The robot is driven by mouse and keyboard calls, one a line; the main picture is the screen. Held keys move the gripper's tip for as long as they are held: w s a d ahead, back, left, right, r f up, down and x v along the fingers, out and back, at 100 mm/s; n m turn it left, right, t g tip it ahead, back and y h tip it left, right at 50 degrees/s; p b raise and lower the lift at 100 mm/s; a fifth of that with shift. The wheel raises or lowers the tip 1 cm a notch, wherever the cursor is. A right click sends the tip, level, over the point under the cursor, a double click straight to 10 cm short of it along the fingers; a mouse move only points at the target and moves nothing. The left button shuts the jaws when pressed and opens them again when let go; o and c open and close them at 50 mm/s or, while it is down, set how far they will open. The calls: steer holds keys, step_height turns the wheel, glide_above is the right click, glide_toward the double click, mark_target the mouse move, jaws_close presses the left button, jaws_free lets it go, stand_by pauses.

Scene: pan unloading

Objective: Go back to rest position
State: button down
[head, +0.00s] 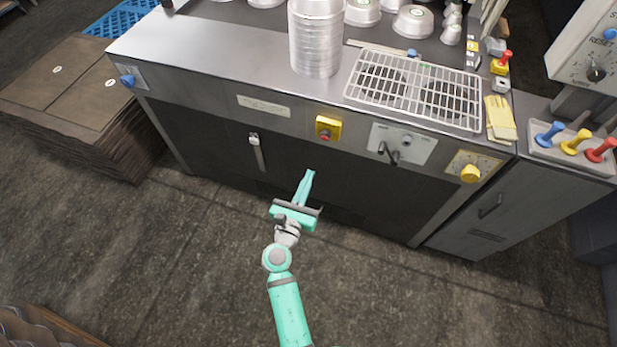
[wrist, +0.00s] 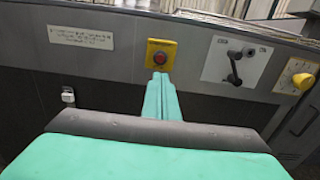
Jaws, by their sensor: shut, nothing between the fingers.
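My gripper (head: 309,174) is in front of the machine's dark front panel, below the steel worktop, in the head view. Its teal fingers are shut together with nothing between them. In the wrist view the fingertips (wrist: 160,77) point toward the red button on a yellow plate (wrist: 161,56). Whether they touch the panel cannot be told, but in the head view they appear apart from it. A tall stack of round metal pans (head: 316,40) stands on the worktop (head: 225,45), beside a wire rack (head: 415,88).
The front panel carries the yellow-plated red button (head: 327,128), a black lever (head: 390,152) and a yellow knob (head: 470,173). Yellow gloves (head: 500,118) lie right of the rack. Stacked brown boards (head: 75,95) stand at left. Floor around my arm is clear.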

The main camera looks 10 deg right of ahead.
stand_by(0.6)
steer(key=s+a+f+m+g+y, duration=0.1)
steer(key=s+a+f+m+y, duration=0.1)
steer(key=s+m, duration=0.35)
steer(key=s+a+f+m+y, duration=0.2)
steer(key=s+f+m+y, duration=0.1)
steer(key=s, duration=0.5)
steer(key=s+a+f+m+g+y, duration=0.1)
steer(key=s+a+f+m+y, duration=0.2)
steer(key=s, duration=0.4)
steer(key=s+a+r+m+t, duration=0.1)
steer(key=s+r+m, duration=1.3)
steer(key=s+m, duration=0.2)
steer(key=m, duration=0.2)
steer(key=shift+a+m+t+y, duration=0.15)
steer(key=shift+m+t+y, duration=0.15)
steer(key=shift+m+y, duration=0.1)
